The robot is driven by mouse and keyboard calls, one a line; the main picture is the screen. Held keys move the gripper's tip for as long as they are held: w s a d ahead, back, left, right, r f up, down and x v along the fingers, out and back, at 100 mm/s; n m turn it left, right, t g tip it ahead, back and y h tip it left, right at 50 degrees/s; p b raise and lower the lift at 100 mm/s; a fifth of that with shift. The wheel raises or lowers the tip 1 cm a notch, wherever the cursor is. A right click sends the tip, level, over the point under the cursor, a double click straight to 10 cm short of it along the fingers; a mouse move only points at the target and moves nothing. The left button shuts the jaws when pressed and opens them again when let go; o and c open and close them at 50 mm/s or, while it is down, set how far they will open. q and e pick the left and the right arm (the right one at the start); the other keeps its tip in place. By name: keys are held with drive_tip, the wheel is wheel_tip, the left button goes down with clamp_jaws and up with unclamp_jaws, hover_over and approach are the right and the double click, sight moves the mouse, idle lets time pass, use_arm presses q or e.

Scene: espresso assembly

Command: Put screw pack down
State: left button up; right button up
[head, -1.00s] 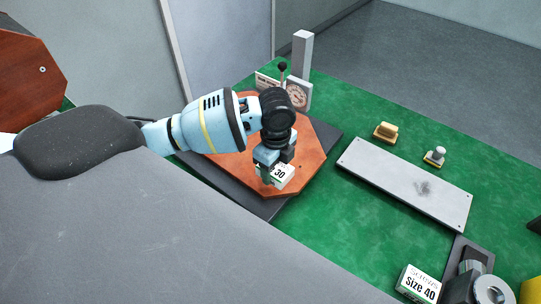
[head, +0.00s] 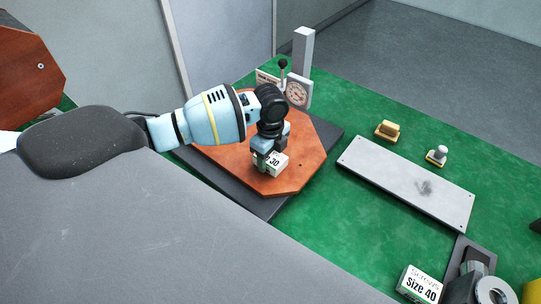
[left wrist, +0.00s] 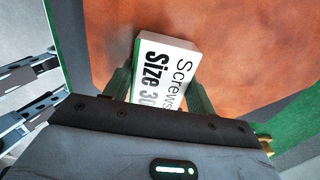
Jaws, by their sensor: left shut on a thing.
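The screw pack (head: 279,161), a small white box marked 30, is at the reddish-brown octagonal board (head: 300,180). My left gripper (head: 268,160) comes down from above and is shut on the pack. In the left wrist view the pack (left wrist: 165,70) reads "Screws Size 30" and sits between the two fingers (left wrist: 160,93). The board fills the background there. The pack looks on or just above the board; I cannot tell whether it touches. My right gripper is not in view.
A second box marked Size 40 (head: 419,284) stands at the bottom right. A grey metal plate (head: 405,180), a yellow block (head: 387,130) and a small knobbed part (head: 437,155) lie on the green table (head: 350,240).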

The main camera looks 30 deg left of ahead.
sight(271, 156)
use_arm(q)
drive_tip(key=shift+f, duration=0.1)
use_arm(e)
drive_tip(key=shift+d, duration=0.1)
use_arm(q)
drive_tip(key=o, duration=1.1)
drive_tip(key=shift+r+p, duration=0.45)
drive_tip(key=shift+r, duration=5.75)
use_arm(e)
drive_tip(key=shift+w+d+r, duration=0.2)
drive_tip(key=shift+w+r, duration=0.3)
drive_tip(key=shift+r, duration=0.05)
use_arm(q)
drive_tip(key=shift+f, duration=0.1)
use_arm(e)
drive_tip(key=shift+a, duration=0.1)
